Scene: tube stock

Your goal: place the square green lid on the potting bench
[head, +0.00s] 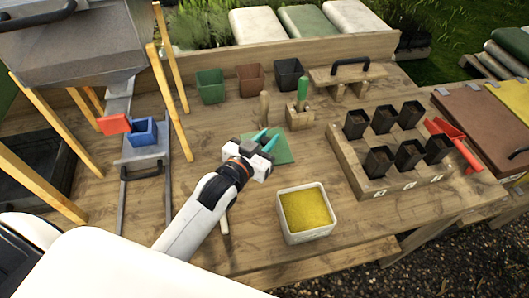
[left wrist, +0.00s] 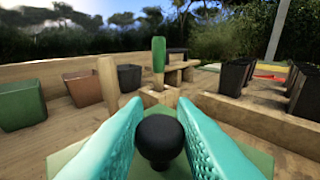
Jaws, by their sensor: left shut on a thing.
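The square green lid (head: 281,148) is at the middle of the potting bench (head: 245,210), under my left gripper (head: 265,143). In the left wrist view the teal fingers (left wrist: 160,130) are shut on the lid's round black knob (left wrist: 160,138). The green plate of the lid (left wrist: 232,160) shows below and beside the fingers. The lid looks level and low over the bench top; I cannot tell whether it touches the wood. My right gripper is not in view.
A white tub of yellow material (head: 305,212) stands in front of the lid. A wooden holder with a green-handled tool (head: 300,105) stands behind it. Several pots line the back, including a green one (head: 211,83). A rack of black pots (head: 378,161) is at the right.

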